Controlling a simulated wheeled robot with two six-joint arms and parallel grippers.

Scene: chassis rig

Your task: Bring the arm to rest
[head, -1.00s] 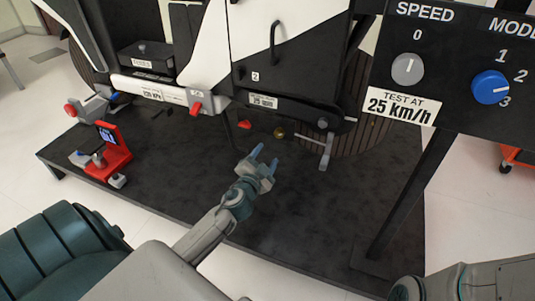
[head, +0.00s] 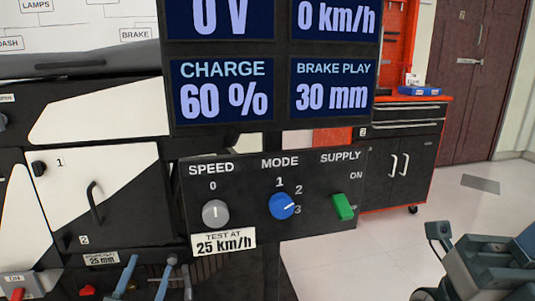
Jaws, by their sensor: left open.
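My left gripper (head: 152,262) shows at the bottom edge left of centre in the head view. Its two blue fingers point up and stand apart, with nothing between them. They are in front of the lower part of the black and white chassis (head: 100,190). The rest of the left arm is below the picture. Part of my right arm (head: 490,265) shows at the bottom right; I do not see its gripper fingers.
A panel (head: 262,225) carries a grey speed knob (head: 215,213), a blue mode knob (head: 282,206) and a green supply switch (head: 343,207). A screen (head: 275,65) above reads charge 60 % and brake play 30 mm. A cabinet (head: 403,150) stands behind, with open floor before it.

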